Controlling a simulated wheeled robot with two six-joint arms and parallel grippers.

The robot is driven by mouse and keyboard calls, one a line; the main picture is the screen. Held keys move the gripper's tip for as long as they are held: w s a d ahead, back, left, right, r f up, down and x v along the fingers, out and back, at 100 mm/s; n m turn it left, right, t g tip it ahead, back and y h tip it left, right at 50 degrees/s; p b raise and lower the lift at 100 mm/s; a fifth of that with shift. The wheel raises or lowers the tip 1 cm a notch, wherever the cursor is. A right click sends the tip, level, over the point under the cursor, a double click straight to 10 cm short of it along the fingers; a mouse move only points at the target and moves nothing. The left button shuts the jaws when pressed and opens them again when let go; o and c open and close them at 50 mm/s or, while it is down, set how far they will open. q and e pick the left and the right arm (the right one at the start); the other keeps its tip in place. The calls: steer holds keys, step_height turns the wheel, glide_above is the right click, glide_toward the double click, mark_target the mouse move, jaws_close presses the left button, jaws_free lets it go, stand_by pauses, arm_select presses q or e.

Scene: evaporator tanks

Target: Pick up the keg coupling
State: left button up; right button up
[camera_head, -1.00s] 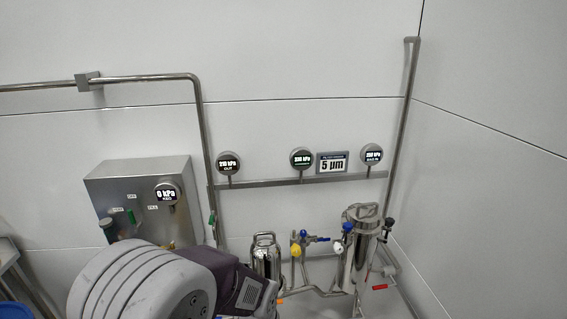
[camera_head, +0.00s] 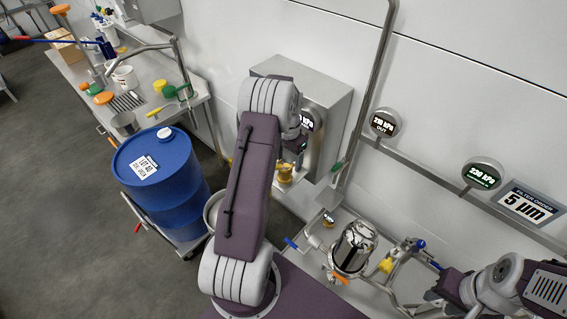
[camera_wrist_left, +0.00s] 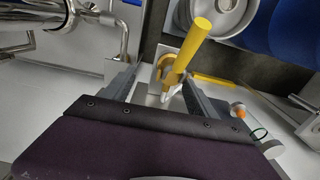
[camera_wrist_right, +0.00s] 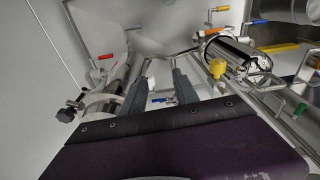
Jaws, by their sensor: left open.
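The keg coupling, with a yellow handle (camera_wrist_left: 197,42), shows in the left wrist view, upright and ahead of the left gripper. In the head view its yellow part (camera_head: 285,173) is below the left gripper, in front of the steel cabinet. My left gripper (camera_wrist_left: 160,88) is open; its two fingers lie either side of the coupling's lower part in the picture. I cannot tell whether they touch it. In the head view the left gripper (camera_head: 300,148) is partly hidden by its arm. My right gripper (camera_wrist_right: 158,82) is open and empty near the filter housings.
A blue drum (camera_head: 165,180) stands left of my left arm. A steel cabinet (camera_head: 325,100) is behind the arm. A steel bench (camera_head: 200,92) with bottles and tools is at the upper left. A steel vessel (camera_head: 353,250) and pipes are at the lower right.

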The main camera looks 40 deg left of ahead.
mark_target(283, 165)
arm_select(q)
steer(key=shift+a, duration=1.05)
steer(key=shift+a+f, duration=0.15)
steer(key=shift+a, duration=0.1)
steer(key=shift+w+d+f, duration=0.1)
steer(key=shift+w+f, duration=0.05)
step_height(283, 165, down, 3)
steer(key=shift+w+f+p, duration=0.15)
steer(key=shift+f+p, duration=0.05)
steer(key=shift+p, duration=0.5)
steer(key=shift+f, duration=0.3)
step_height(283, 165, down, 5)
steer(key=shift+f+p, duration=0.1)
steer(key=shift+p, duration=0.85)
steer(key=c, duration=0.8)
jaws_close()
arm_select(e)
step_height(283, 165, up, 4)
steer(key=shift+d+f, duration=0.1)
steer(key=shift+d, duration=0.05)
